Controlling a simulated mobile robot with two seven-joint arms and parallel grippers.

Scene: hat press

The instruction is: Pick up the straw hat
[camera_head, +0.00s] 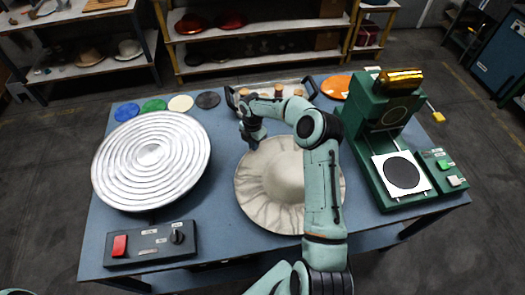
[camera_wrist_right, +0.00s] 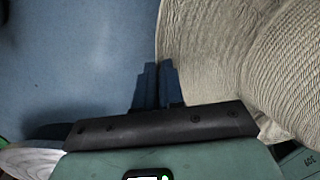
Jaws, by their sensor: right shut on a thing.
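The straw hat (camera_head: 262,190), pale and wide-brimmed with a rounded crown, lies on the blue table in the middle of the head view. My right arm crosses over its right side and hides part of it. My right gripper (camera_head: 253,143) points down at the hat's far left brim edge and is shut on it. In the right wrist view the two dark fingers (camera_wrist_right: 158,80) are close together at the edge of the woven straw (camera_wrist_right: 205,50). The hat appears to rest flat on the table. My left gripper is not in view.
A ridged round metal plate (camera_head: 150,158) stands at the left, above a control box (camera_head: 150,244) with a red switch. A green press (camera_head: 385,140) stands at the right. Coloured discs (camera_head: 154,105) lie along the back edge. Bare table (camera_head: 225,225) shows left of the hat.

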